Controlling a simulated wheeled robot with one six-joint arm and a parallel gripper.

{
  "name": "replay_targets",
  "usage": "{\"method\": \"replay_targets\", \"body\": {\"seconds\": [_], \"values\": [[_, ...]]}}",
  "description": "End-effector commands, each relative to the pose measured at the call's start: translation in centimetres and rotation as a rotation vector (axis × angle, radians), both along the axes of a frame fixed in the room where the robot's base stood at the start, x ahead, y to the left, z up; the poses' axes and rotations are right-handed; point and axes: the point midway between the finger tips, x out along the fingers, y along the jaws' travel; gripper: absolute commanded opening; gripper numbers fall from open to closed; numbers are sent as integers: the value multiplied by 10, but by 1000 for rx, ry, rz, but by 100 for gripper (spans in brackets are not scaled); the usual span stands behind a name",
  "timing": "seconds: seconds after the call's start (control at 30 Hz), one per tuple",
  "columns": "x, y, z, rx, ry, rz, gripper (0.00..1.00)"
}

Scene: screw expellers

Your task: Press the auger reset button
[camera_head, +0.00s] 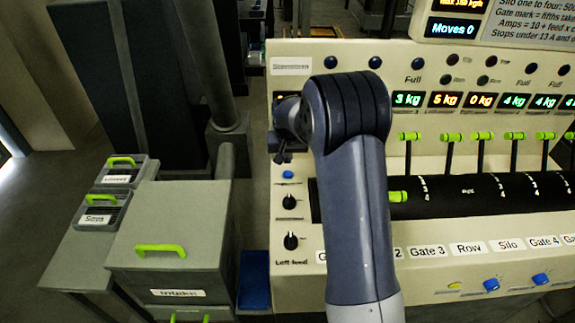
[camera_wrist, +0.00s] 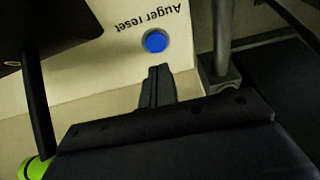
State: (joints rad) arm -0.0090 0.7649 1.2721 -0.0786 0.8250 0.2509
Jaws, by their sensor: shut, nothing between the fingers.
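The auger reset button (camera_wrist: 155,41) is a round blue button on the cream panel, with the upside-down "Auger reset" label beside it in the wrist view. In the head view a blue button (camera_head: 287,174) at the left end of the console appears to be the same one; its label is too small to read. My gripper (camera_wrist: 158,70) is shut and empty, with its fingertips just below the button in the wrist picture. A small gap shows between them in the picture; the depth is hard to tell. In the head view my gripper (camera_head: 284,156) is dark and partly hidden by my arm.
Black knobs (camera_head: 290,241) sit below the button. Green-handled levers (camera_head: 448,136) and a black drum (camera_head: 450,197) lie to the right. A grey pole (camera_wrist: 222,50) stands beside the panel. An intake box (camera_head: 165,240) with a green handle stands left of the console.

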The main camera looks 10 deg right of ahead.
Motion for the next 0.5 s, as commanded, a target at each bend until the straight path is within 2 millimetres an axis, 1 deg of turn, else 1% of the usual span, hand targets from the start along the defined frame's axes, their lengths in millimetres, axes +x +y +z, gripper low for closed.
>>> {"method": "replay_targets", "body": {"seconds": [0.1, 0.2, 0.3, 0.5], "values": [[2, -1, -19, 0, 3, 0, 0], [2, -1, -33, -1, 2, 0, 0], [2, -1, -42, -1, 0, 1, 0], [3, -1, -48, -1, -2, 1, 0]]}}
